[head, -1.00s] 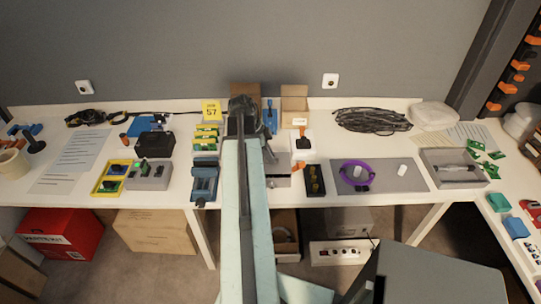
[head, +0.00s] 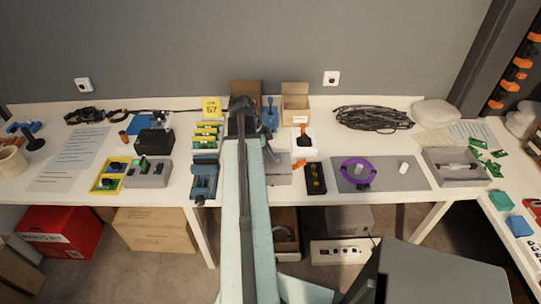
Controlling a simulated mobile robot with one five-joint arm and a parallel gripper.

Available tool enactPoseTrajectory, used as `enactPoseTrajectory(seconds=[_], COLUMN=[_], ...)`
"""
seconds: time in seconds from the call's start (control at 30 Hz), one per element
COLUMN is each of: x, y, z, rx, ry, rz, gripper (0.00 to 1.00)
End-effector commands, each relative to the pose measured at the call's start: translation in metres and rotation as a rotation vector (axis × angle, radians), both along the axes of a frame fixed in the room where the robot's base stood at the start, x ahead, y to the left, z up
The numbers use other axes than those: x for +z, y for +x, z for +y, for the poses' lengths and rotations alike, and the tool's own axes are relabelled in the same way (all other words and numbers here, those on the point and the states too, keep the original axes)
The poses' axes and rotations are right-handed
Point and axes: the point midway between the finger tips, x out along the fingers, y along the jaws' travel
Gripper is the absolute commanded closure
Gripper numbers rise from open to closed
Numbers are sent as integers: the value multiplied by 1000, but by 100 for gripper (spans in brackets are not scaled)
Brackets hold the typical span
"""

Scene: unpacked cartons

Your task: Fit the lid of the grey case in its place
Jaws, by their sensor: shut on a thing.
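My gripper (head: 271,154) shows only in part, at the right side of my arm; its fingertips are mostly hidden. A grey flat-sided piece (head: 279,174), which looks like the lid, is right at it, partly behind my arm. I cannot tell whether the case's body lies under it. An open grey case (head: 148,180) with a green part in it stands on the table at the left, beside a yellow tray (head: 97,188). A grey open box (head: 436,173) with a light tool inside stands at the right.
A black block (head: 316,188) and a grey mat (head: 408,183) with a purple ring (head: 345,172) lie right of my gripper. A blue device (head: 204,182) stands left of my arm. Small cartons (head: 295,103) and a cable coil (head: 372,120) are behind.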

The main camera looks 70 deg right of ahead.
Motion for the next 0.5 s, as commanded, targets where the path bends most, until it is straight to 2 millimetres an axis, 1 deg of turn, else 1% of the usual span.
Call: enactPoseTrajectory(seconds=[0.23, 0.27, 0.3, 0.33, 0.5], x=[-9, -7, -7, -7, -7], y=[0, 0, 0, 0, -1], z=[0, 0, 0, 0, 0], rx=[0, -1, -1, -1, -1], ry=[0, 0, 0, 0, 0], rz=[0, 0, 0, 0, 0], gripper=[100, 80, 69, 63, 63])
